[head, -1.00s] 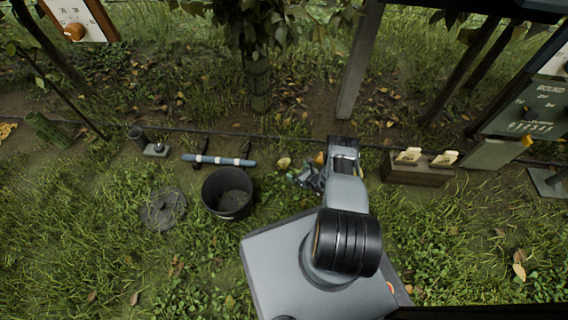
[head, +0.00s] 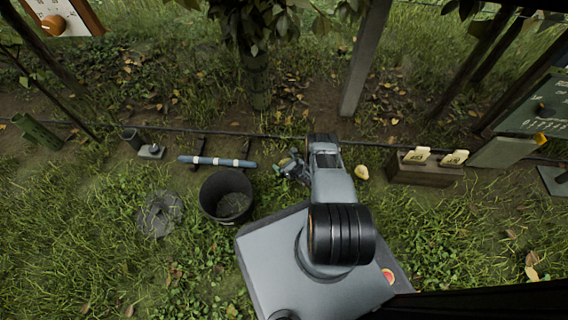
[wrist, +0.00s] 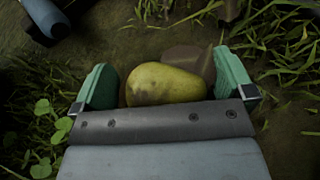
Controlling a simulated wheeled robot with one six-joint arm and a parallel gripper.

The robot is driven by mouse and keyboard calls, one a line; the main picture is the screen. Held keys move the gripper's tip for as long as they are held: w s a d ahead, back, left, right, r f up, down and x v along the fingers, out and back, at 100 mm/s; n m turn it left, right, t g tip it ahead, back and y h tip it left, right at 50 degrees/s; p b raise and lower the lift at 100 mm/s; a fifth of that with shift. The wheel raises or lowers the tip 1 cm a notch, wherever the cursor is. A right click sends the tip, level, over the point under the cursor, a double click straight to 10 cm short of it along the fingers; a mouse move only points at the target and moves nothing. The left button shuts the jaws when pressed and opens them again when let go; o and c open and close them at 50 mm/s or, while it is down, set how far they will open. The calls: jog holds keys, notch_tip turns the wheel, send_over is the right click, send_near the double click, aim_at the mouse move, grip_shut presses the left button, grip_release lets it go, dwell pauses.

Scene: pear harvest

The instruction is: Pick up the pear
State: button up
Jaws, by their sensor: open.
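A yellow-green pear (wrist: 168,84) with brown specks lies on the soil in the wrist view, between the two green fingers of my gripper (wrist: 164,80). The fingers are spread, with a gap showing on the pear's left and a narrower one on its right. The pear's lower edge is hidden by my gripper's grey body. In the head view my gripper (head: 293,169) is low over the ground, right of the black bucket, and mostly covers this pear. A second yellow pear (head: 362,172) lies on the ground to the right of my arm.
A black bucket (head: 208,208) stands left of my gripper, with a blue-and-white bar (head: 217,162) behind it. A brown object (wrist: 190,60) lies just behind the pear. A wooden box with yellow cards (head: 425,174) is at right. A post (head: 360,70) and trunk (head: 257,85) stand beyond.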

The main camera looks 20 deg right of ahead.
jog(key=shift+s+d, duration=0.1)
jog(key=shift+d, duration=0.25)
jog(key=c, duration=1)
jog(key=shift+o, duration=0.2)
